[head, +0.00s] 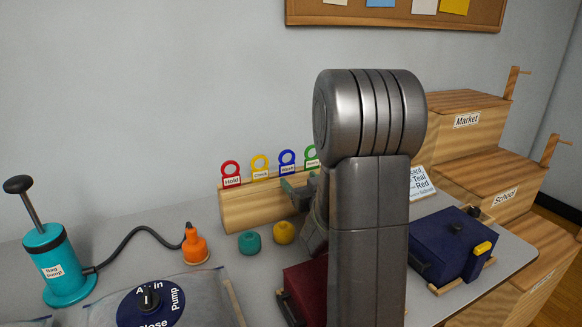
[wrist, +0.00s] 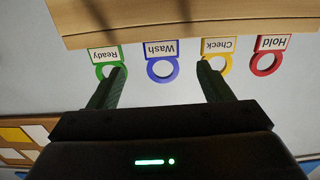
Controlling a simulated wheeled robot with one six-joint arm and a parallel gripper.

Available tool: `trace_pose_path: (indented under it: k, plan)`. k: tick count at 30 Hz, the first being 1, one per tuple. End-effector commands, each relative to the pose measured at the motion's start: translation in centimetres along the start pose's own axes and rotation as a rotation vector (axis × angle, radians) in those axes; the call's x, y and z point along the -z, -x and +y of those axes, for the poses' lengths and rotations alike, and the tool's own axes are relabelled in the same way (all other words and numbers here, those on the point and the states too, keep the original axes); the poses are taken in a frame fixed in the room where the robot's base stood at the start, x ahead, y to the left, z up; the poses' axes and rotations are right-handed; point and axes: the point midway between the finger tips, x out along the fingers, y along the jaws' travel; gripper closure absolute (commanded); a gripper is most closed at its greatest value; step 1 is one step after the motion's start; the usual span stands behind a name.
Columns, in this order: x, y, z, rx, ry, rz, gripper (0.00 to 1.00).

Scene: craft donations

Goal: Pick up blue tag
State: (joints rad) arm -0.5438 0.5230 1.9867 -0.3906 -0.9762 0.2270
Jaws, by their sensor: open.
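The blue tag (head: 288,161) is a ring with a white label reading "Wash", standing on a wooden rack (head: 262,206) between the yellow "Check" tag (head: 260,168) and the green "Ready" tag (head: 312,157). In the wrist view, which is upside down, the blue tag (wrist: 162,68) appears between my two open fingers. My gripper (wrist: 162,77) is open and empty. In the head view my gripper (head: 299,188) is at the rack's right part, largely hidden by my arm. Whether the fingers touch any tag is unclear.
A red "Hold" tag (head: 230,172) is at the rack's left end. Teal (head: 249,243) and yellow (head: 284,232) round pieces lie in front of the rack. An orange nozzle (head: 195,247), a teal pump (head: 58,265), a dark red box (head: 306,290) and a blue box (head: 452,243) share the table.

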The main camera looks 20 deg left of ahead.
Motion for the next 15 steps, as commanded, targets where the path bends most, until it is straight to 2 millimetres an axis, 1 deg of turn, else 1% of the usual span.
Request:
trace_pose_path:
  k: [1, 4, 6, 11, 15]
  plan:
    - [0.0, -1.1, -0.1, 0.002, 0.0, -0.001, 0.27]
    - [0.0, -2.7, 0.0, 0.001, 0.001, 0.0, 0.27]
    - [0.0, -3.4, 0.0, 0.0, 0.0, -0.001, 0.27]
    - [0.1, -4.3, -0.1, 0.0, 0.0, 0.0, 0.27]
    - [0.3, -6.3, -0.2, 0.001, 0.001, 0.001, 0.27]
